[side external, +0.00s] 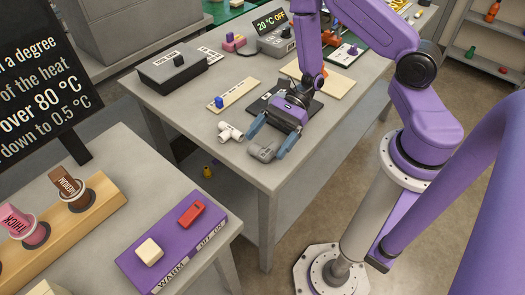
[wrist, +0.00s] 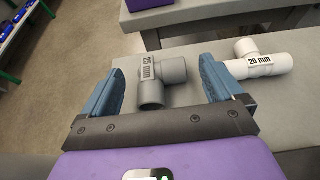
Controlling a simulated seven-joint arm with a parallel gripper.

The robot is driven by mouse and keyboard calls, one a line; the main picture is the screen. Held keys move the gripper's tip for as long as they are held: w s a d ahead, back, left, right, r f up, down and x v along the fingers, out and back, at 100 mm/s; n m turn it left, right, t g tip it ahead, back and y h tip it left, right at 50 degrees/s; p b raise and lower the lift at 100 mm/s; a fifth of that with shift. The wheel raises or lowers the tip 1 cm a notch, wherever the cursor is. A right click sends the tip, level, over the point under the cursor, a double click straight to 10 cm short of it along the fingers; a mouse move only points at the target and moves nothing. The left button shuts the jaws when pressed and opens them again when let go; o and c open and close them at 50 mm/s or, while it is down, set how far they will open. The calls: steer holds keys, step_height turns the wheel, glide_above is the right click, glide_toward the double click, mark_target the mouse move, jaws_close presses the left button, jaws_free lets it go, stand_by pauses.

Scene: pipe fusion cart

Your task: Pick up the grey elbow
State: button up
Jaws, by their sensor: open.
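The grey elbow (wrist: 166,74), labelled 25 mm, lies on the grey table top. In the wrist view it sits between the two blue fingers of my gripper (wrist: 162,72), with a gap on each side. In the side view the grey elbow (side external: 262,152) is at the table's near corner, by the fingertips of my gripper (side external: 270,142). My gripper is open and holds nothing. The side view does not show clearly how far down the fingers reach beside the elbow.
A white tee (side external: 229,132) labelled 20 mm lies close by; it also shows in the wrist view (wrist: 258,62), just beyond one finger. A dark plate (side external: 268,103) and a pale strip with a blue knob (side external: 234,95) lie behind. The table edge is near the elbow.

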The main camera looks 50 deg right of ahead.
mark_target(265, 151)
steer(key=shift+x, duration=1.5)
steer(key=shift+d, duration=0.1)
steer(key=c, duration=1)
steer(key=shift+r, duration=0.15)
